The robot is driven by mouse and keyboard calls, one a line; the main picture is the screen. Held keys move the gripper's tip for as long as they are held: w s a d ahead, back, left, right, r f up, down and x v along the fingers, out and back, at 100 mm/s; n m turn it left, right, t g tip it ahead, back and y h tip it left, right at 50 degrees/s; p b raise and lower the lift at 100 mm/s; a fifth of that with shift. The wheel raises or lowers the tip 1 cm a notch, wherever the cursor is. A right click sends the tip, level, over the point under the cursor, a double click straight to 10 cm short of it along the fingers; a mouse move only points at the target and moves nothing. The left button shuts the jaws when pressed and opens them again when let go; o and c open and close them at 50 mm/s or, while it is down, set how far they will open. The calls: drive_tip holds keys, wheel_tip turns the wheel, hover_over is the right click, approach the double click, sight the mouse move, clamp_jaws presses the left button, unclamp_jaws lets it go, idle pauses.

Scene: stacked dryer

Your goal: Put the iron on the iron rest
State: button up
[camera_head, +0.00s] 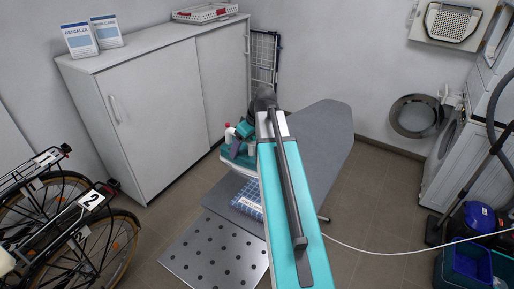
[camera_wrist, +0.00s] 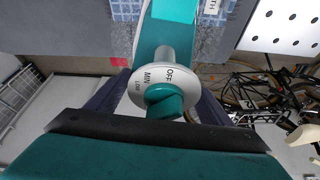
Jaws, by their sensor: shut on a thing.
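The iron (camera_head: 238,156) is a teal and white body at the left side of the grey ironing board, partly hidden by my arm. In the wrist view its teal body (camera_wrist: 148,40) and a white dial marked OFF, MIN and LOW fill the middle. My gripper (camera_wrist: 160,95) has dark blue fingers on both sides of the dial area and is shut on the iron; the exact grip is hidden. The likely iron rest is a silver plate with dark holes (camera_head: 215,252) at the board's near end, and nothing stands on its visible part.
A blue checked cloth (camera_head: 247,199) lies on the board (camera_head: 328,135) between the iron and the plate. A white cabinet (camera_head: 150,110) and bicycles (camera_head: 75,235) stand left. A white cord crosses the floor at right.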

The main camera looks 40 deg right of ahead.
drive_tip(key=w+a+r+m+b, duration=0.1)
drive_tip(key=a+b, duration=0.1)
drive_tip(key=a, duration=0.7)
drive_tip(key=w+a+r+m+b, duration=0.1)
drive_tip(key=a+b, duration=0.1)
drive_tip(key=a, duration=0.6)
drive_tip(key=w+a+r+m+h+b, duration=0.1)
drive_tip(key=w+a+b, duration=0.1)
drive_tip(key=a, duration=0.7)
drive_tip(key=shift+a+r, duration=0.2)
drive_tip(key=shift+a, duration=0.15)
drive_tip(key=shift+d, duration=0.2)
